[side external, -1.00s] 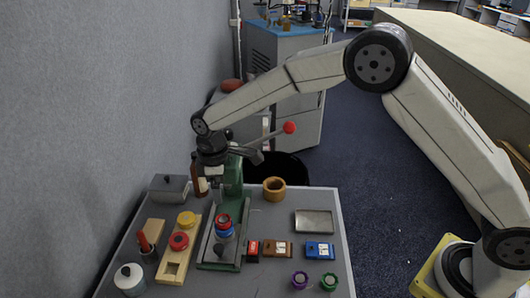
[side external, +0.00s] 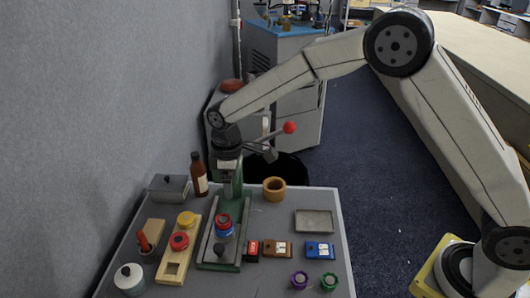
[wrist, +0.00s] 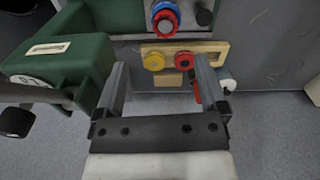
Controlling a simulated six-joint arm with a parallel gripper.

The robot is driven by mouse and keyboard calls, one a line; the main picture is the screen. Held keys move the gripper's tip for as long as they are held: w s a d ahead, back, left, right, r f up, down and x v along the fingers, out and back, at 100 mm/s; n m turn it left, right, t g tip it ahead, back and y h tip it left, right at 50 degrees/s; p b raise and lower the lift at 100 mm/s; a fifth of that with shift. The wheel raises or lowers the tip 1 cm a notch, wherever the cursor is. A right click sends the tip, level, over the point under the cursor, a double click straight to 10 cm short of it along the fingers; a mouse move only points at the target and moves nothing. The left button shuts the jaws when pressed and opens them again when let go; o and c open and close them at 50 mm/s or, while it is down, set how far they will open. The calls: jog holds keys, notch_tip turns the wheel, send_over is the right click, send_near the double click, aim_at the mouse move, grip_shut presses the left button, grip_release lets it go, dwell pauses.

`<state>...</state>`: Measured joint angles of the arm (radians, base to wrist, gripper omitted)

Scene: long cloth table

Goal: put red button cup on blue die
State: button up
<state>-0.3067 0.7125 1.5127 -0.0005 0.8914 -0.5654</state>
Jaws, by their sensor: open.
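A round red piece (side external: 180,241) sits on the wooden holder (side external: 174,266) beside a yellow piece (side external: 186,219). Another red ring-shaped piece (side external: 223,219) appears above a blue piece (side external: 225,232) on the green press base. I cannot tell for certain which red piece is the button cup; the blue piece is likely the die. The wrist view shows the red piece (wrist: 184,60) on the holder, and the red ring (wrist: 166,23) with the blue piece (wrist: 161,7) farther up. My gripper (wrist: 162,70) is open and empty, above the table by the press column.
The green press (wrist: 62,62) stands close to my gripper, with a red-knobbed lever (side external: 289,127). A brown bottle (side external: 199,175) and grey box (side external: 169,187) stand left. A wooden bowl (side external: 274,189) and metal tray (side external: 314,222) lie right. Purple (side external: 300,280) and green (side external: 329,281) pieces are in front.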

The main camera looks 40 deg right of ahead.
jog(key=s+d+m+t, duration=0.1)
jog(key=s+d+m, duration=0.4)
jog(key=s+d, duration=0.3)
jog(key=s+d+r+m+t, duration=0.1)
jog(key=s+d+m, duration=0.4)
jog(key=s, duration=0.8)
jog(key=d, duration=0.2)
jog(key=shift+s+d+r, duration=0.25)
jog(key=shift+s+d, duration=0.15)
